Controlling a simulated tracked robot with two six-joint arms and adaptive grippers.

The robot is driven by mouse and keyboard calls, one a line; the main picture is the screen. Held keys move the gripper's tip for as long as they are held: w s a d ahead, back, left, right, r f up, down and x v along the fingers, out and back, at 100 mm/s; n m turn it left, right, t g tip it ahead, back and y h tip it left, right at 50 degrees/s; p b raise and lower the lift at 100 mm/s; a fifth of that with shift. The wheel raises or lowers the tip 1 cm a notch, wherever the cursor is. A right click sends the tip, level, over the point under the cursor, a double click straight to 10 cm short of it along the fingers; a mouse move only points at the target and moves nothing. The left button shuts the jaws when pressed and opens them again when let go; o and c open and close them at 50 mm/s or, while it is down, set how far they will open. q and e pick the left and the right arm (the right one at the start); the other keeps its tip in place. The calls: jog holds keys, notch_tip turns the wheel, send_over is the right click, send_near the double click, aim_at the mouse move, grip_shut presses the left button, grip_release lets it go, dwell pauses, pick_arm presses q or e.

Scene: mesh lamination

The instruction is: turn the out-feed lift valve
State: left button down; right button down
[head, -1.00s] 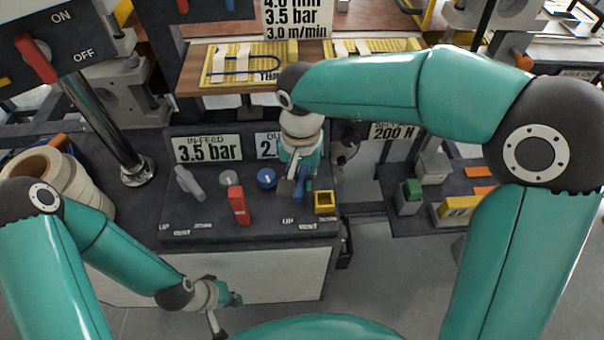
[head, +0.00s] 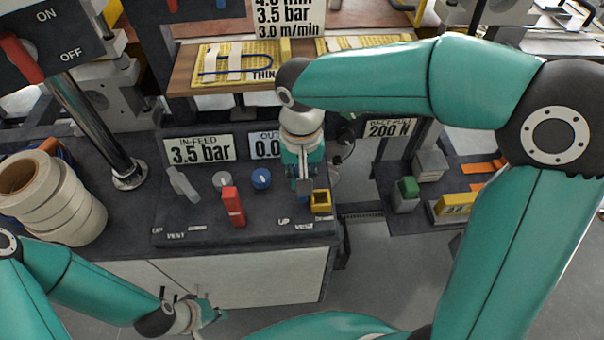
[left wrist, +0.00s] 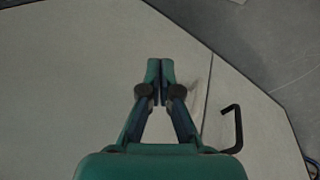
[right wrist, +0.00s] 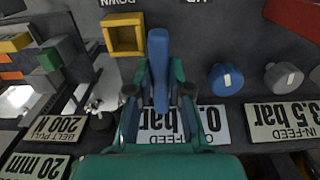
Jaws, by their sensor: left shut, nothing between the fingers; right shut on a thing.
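The out-feed lift valve's blue lever (right wrist: 158,62) stands between the fingers of my right gripper (right wrist: 160,88) in the right wrist view. The right gripper is shut on it. In the head view the right gripper (head: 304,182) comes down over the lever and hides most of it, beside the yellow square frame (head: 321,200). The out-feed sign (head: 266,146) is partly covered and seems to read 0.0. My left gripper (head: 212,316) is shut and empty, low in front of the pale cabinet. Its closed tips (left wrist: 160,68) show in the left wrist view.
The in-feed sign (head: 199,149) reads 3.5 bar. White tape rolls (head: 60,205) sit at the left.

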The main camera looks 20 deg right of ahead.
jog(key=c, duration=1.1)
grip_release()
jog(key=shift+r, duration=0.1)
notch_tip(320, 180, up, 12)
jog(key=shift+f, duration=0.15)
